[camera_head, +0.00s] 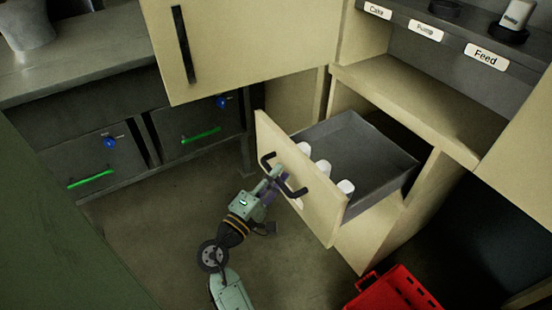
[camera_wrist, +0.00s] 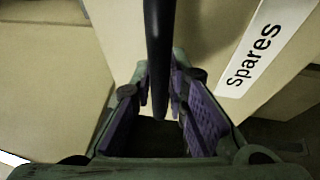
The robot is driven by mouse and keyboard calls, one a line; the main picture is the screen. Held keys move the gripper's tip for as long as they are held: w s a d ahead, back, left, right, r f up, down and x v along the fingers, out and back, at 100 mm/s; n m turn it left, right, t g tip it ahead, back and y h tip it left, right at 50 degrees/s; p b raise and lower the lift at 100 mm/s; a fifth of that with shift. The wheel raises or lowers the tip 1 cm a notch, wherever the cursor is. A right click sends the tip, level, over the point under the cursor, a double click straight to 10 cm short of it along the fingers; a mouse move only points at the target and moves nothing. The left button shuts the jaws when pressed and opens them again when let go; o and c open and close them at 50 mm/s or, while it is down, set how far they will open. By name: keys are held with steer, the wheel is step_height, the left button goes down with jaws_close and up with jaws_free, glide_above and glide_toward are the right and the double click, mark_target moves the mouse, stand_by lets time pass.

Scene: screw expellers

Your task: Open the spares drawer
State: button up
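The cream spares drawer (camera_head: 300,185) at the centre right of the head view is pulled well out of its cabinet. Its grey interior (camera_head: 375,165) shows, with white items (camera_head: 345,187) inside behind the front panel. A black bar handle (camera_head: 283,176) is on the front, and my gripper (camera_head: 272,180) is at it. In the wrist view the black handle (camera_wrist: 158,45) runs between the two purple-padded fingers (camera_wrist: 160,85), with narrow gaps visible on both sides. The fingers look open around the bar. A "spares" label (camera_wrist: 252,55) is on the panel to the right.
A red crate (camera_head: 393,292) stands on the floor below and right of the drawer. A cream cabinet door (camera_head: 250,40) is above left. Dark units with green handles (camera_head: 92,179) stand at left. A labelled shelf (camera_head: 440,75) is above right. Floor left of my arm is clear.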

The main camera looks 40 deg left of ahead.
steer(key=shift+o, duration=0.3)
steer(key=s+f, duration=0.2)
steer(key=s, duration=1)
steer(key=shift+d, duration=0.3)
steer(key=shift+w, duration=0.1)
